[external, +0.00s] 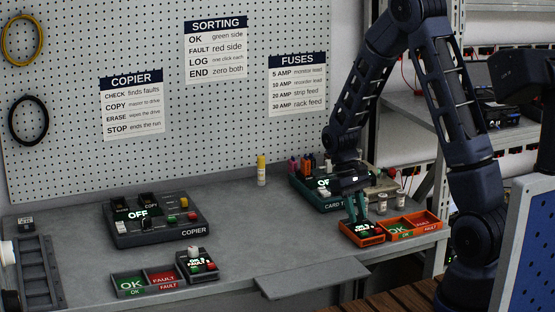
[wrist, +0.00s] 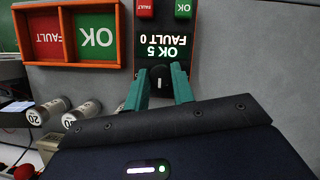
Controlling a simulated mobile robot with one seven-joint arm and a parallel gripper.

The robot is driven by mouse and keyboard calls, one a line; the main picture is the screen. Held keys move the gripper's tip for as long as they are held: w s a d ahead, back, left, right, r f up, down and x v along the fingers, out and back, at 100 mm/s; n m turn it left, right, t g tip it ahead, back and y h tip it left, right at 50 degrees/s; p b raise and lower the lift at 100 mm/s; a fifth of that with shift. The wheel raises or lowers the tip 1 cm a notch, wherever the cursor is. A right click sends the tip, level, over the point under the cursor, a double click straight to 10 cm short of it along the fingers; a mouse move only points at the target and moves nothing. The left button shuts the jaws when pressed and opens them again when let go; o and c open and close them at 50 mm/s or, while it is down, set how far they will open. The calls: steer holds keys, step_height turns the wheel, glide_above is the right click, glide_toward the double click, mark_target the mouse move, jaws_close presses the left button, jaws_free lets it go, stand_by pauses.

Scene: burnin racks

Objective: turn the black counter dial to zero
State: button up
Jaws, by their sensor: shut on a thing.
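The counter (external: 361,238) stands on the bench at the right in the external view, in an orange body. In the wrist view its screen (wrist: 160,45) appears upside down and reads OK 5, FAULT 0. A red FAULT button (wrist: 145,8) and a green OK button (wrist: 183,8) sit beyond the screen. The black dial (wrist: 160,72) shows between the green fingertips of my gripper (wrist: 161,85). My gripper is shut on the dial from above; it also shows in the external view (external: 357,219), where it hides the dial.
An orange tray (wrist: 115,35) with FAULT and OK compartments stands beside the counter. Small labelled cylinders (wrist: 47,112) stand nearby. A second counter (external: 197,265) and a dark OK/FAULT tray (external: 147,291) are at the front left. A copier (external: 155,219) sits behind them.

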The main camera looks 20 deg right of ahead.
steer(key=m+y, duration=0.2)
steer(key=m, duration=0.3)
steer(key=shift+d, duration=0.15)
steer(key=shift+m, duration=0.3)
stand_by(0.3)
steer(key=o, duration=1)
steer(key=v, duration=1.1)
steer(key=shift+d+f, duration=0.1)
steer(key=shift+d, duration=0.05)
